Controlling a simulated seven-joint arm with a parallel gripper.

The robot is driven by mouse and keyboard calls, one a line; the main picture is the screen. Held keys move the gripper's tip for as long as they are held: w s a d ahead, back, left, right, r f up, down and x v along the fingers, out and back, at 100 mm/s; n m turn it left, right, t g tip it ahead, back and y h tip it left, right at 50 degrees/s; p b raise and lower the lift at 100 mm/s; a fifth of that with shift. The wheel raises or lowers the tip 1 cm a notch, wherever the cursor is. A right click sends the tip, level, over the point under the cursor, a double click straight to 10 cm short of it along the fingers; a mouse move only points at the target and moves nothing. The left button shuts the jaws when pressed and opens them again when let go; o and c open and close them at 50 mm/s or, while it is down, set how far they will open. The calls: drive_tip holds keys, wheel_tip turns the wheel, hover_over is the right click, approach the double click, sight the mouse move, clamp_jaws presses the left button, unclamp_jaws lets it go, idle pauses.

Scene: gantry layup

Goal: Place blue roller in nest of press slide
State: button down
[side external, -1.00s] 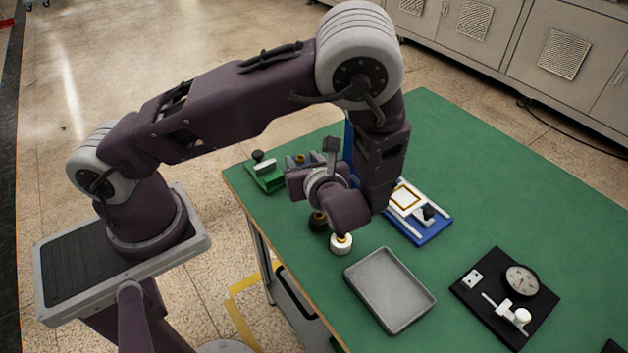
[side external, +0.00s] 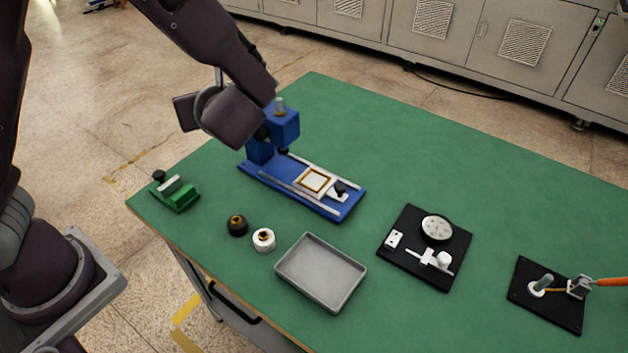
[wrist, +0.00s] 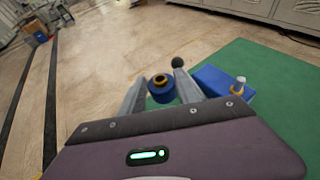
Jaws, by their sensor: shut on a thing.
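The blue roller (wrist: 160,90), with a brass-coloured hub, is between my gripper's fingers (wrist: 160,97) in the wrist view. My gripper is shut on it, raised above the floor and table in that view. In the side external view my wrist hides the fingers and roller. The blue press (side external: 282,125) stands at the table's far left part, its head partly behind my wrist. Its slide (side external: 311,183) sits on two pale rails in front of the head, with a gold-edged square on it and a black knob. The press head also shows in the wrist view (wrist: 222,84), right of the fingers.
A green fixture (side external: 176,196), a black roller (side external: 237,225) and a white roller (side external: 263,240) stand near the left edge. A grey tray (side external: 320,272), a dial-gauge plate (side external: 425,247) and a black plate with a post (side external: 546,295) lie rightward. The back of the table is clear.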

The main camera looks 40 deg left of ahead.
drive_tip(key=w+d+m+t+h, duration=0.5)
drive_tip(key=w+d+m, duration=0.1)
drive_tip(key=w, duration=0.3)
drive_tip(key=m+t+h, duration=0.2)
drive_tip(key=m+h, duration=0.3)
hover_over(310, 187)
drive_tip(key=f, duration=2.1)
drive_tip(key=shift+w+a+f, duration=0.15)
drive_tip(key=shift+w+f, duration=0.1)
drive_tip(key=shift+f, duration=0.1)
drive_tip(key=c, duration=0.9)
unclamp_jaws()
drive_tip(key=shift+o, duration=0.2)
